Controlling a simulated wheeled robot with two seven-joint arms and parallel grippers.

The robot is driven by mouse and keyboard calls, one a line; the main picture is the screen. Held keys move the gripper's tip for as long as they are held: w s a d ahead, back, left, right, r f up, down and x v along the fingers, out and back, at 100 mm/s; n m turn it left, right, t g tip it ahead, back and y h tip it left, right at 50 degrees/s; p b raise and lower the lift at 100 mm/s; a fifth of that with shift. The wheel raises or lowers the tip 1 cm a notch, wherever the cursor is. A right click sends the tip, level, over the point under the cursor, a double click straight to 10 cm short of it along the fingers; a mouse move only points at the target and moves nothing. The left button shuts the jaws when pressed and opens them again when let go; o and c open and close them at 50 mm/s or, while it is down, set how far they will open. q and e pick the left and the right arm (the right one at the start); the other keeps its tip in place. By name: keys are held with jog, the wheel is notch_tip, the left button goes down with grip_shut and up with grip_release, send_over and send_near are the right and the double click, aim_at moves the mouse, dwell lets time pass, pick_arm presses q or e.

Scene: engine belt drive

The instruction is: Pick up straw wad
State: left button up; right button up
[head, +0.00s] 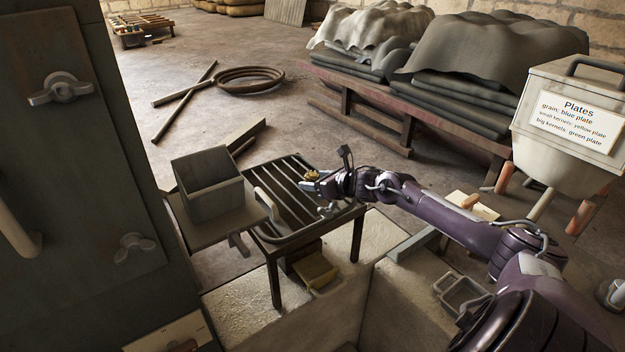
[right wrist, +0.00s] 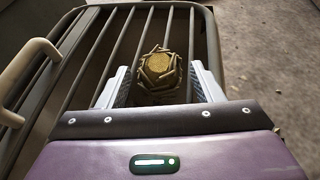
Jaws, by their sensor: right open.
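The straw wad (right wrist: 160,72) is a small yellow-brown bundle of short stalks on the slatted rack (right wrist: 95,45) in the right wrist view. In the head view the straw wad (head: 311,175) shows as a small yellowish spot at my right gripper's tip. My right gripper (right wrist: 163,85) is open, with one finger on each side of the wad and a visible gap to each. In the head view my right gripper (head: 318,184) is over the right part of the slatted rack (head: 284,190). The wad's near side is partly hidden by my gripper's body. My left gripper is not in view.
A grey open box (head: 207,184) stands on a ledge left of the rack. A curved handle (head: 267,204) rises at the rack's left edge. A yellowish block (head: 316,272) lies below the rack. A hopper labelled "Plates" (head: 572,122) stands at the right. Open floor lies behind the rack.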

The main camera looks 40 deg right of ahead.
jog(key=c, duration=1.1)
jog(key=shift+o, duration=0.2)
jog(key=shift+r, duration=0.2)
